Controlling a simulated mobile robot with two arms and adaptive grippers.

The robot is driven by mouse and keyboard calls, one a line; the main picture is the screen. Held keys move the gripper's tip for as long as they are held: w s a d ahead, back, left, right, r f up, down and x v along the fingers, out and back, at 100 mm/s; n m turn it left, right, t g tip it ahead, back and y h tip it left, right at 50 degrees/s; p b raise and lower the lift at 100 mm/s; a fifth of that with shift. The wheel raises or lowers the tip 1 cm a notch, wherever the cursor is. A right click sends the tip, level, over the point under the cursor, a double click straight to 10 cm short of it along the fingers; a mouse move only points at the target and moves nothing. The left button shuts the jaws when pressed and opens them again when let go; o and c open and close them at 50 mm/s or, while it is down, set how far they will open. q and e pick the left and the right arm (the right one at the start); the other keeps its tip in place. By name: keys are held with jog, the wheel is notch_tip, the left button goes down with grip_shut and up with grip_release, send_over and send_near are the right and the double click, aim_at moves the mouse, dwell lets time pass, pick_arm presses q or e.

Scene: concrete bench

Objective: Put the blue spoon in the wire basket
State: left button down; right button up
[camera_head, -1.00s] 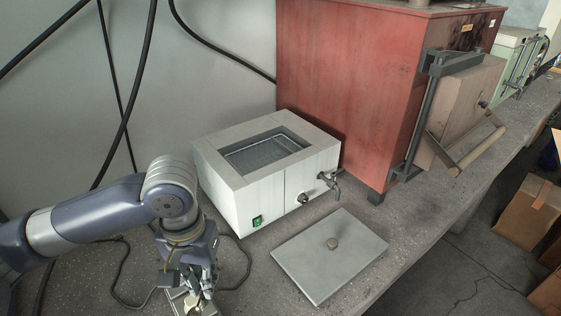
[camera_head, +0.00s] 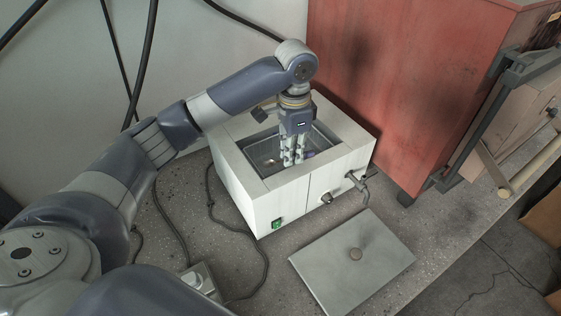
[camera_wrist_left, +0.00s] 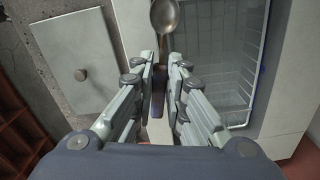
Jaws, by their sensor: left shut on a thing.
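The blue spoon (camera_wrist_left: 165,16) shows in the left wrist view with its metal bowl pointing away from my gripper and its dark blue handle between the fingers. My left gripper (camera_wrist_left: 161,68) is shut on the handle. In the head view my left gripper (camera_head: 292,161) points down over the opening of the white box. The wire basket (camera_wrist_left: 222,55) sits in that opening, and its wire side and rim show right of the spoon in the left wrist view. In the head view the arm and fingers hide part of the basket (camera_head: 262,150). My right gripper is not in view.
The white box (camera_head: 246,192) has a tap (camera_head: 357,183) on its front. A grey lid with a knob (camera_head: 340,270) lies on the bench before it. A red cabinet (camera_head: 400,90) stands close behind on the right. Dark cables run along the bench at left.

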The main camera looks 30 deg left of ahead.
pick_arm(q)
jog(key=w+a+m+p, duration=0.3)
jog(key=w+a+m, duration=0.2)
jog(key=m+p, duration=0.1)
jog(key=m, duration=0.1)
send_over(282, 167)
notch_tip(282, 167, down, 7)
jog(key=shift+r, duration=0.1)
notch_tip(282, 167, down, 3)
jog(key=shift+s+f+n+p, duration=0.1)
jog(key=shift+n+p, duration=0.2)
jog(key=shift+p, duration=0.1)
jog(key=shift+f, duration=0.45)
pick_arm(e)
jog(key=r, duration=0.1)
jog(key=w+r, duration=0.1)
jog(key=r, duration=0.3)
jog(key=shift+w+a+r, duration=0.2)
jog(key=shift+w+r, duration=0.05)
pick_arm(q)
jog(key=shift+f, duration=0.1)
jog(key=c, duration=2)
grip_release()
jog(key=shift+f, duration=0.1)
jog(key=shift+c, duration=0.2)
jog(key=o, duration=0.4)
jog(key=shift+o, duration=0.2)
